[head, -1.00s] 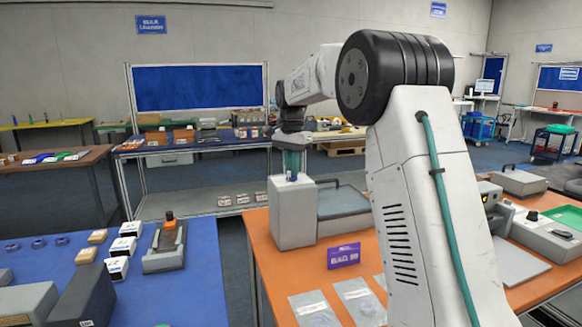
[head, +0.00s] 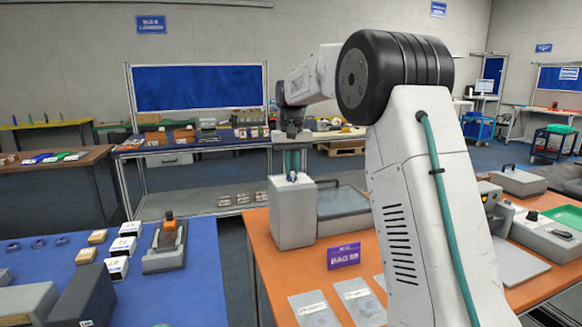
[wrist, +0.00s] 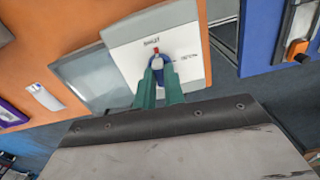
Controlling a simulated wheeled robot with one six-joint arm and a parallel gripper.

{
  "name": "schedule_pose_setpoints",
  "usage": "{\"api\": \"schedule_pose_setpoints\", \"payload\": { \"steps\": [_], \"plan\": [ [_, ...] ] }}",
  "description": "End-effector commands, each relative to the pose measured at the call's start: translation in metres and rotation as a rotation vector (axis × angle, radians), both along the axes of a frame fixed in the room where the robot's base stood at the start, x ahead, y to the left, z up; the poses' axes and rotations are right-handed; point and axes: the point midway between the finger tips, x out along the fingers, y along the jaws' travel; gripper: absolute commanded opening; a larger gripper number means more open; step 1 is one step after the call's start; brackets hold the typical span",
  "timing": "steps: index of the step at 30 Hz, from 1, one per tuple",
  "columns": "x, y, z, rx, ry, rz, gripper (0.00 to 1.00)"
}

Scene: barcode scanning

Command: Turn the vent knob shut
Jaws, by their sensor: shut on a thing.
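The vent knob (wrist: 157,61) is small and blue with a red mark, and sits on the light top of a grey box (wrist: 122,47). In the head view the grey box (head: 292,215) stands at the left of the orange table, with the knob (head: 291,178) on top. My gripper (wrist: 159,72) points down with its green fingers shut on the knob, one on each side. In the wrist view the red mark points up toward a small label; another label lies to the right. The lettering is too blurred to read surely. My gripper (head: 292,163) is also seen from afar.
A lidded grey tray (head: 342,200) adjoins the box on its right. A purple sign (head: 344,256) and clear bags (head: 314,309) are nearer on the table. A gap separates it from the blue table (head: 190,275) at left.

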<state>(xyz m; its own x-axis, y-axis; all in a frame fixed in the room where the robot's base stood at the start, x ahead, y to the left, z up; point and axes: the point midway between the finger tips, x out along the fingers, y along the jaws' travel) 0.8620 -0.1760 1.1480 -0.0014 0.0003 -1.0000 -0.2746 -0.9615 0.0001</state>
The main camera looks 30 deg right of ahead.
Motion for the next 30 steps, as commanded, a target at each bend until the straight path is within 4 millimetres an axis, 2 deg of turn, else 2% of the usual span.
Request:
{"api": "schedule_pose_setpoints", "payload": {
  "steps": [9,23,24,25,30],
  "plan": [
    [0.0016,-0.0002,0.0028,-0.003,-0.010,0.085,0.00],
    [0.0018,-0.0002,0.0032,-0.003,-0.011,0.095,0.00],
    [0.0018,-0.0002,0.0032,-0.003,-0.011,0.095,0.22],
    [0.0016,-0.0002,0.0030,-0.003,-0.010,0.095,0.30],
    [0.0009,-0.0004,0.0018,-0.002,-0.006,0.094,0.33]
  ]
}}
